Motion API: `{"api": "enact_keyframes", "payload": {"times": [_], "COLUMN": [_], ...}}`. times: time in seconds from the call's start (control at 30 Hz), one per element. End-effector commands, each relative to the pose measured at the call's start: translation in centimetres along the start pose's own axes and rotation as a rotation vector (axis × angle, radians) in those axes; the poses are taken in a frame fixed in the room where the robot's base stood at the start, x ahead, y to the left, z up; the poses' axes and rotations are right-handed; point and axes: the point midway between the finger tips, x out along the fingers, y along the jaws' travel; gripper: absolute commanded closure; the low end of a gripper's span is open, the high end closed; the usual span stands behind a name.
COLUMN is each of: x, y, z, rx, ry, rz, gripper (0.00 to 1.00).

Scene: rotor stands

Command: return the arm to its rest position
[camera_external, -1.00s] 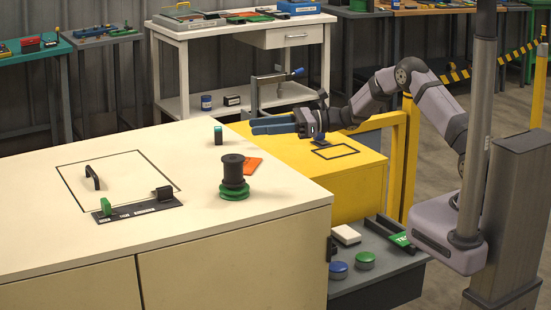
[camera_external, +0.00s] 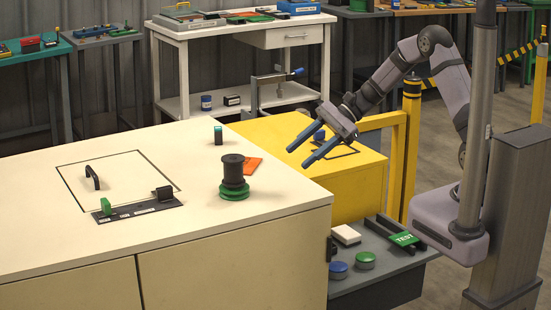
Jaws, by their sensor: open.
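My gripper (camera_external: 307,147) is open, with two blue fingers apart and nothing between them. It hangs above the yellow box (camera_external: 352,188), pointing down and to the left. My arm reaches in from the column at the right. A dark rotor (camera_external: 233,170) stands upright on a green base (camera_external: 234,191) on the cream bench (camera_external: 60,245), left of my gripper and apart from it.
An orange plate (camera_external: 253,164) and a small dark block with a teal top (camera_external: 218,135) are on the bench. A grey shelf holds a white block (camera_external: 346,235), a blue button (camera_external: 338,270), a green button (camera_external: 365,260) and a green TEST sign (camera_external: 404,239). A yellow post (camera_external: 409,150) stands near my arm.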

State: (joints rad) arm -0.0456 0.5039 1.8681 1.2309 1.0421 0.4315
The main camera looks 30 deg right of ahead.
Motion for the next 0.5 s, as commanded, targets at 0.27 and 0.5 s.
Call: {"api": "enact_keyframes", "payload": {"times": [0.27,0.5], "x": [-7.9,-15.1], "y": [12.8,20.5], "z": [-1.9,-4.2], "rx": [-0.477,-0.867], "ry": [0.289,0.427], "rz": [0.387,0.708], "gripper": [0.57,0.57]}}
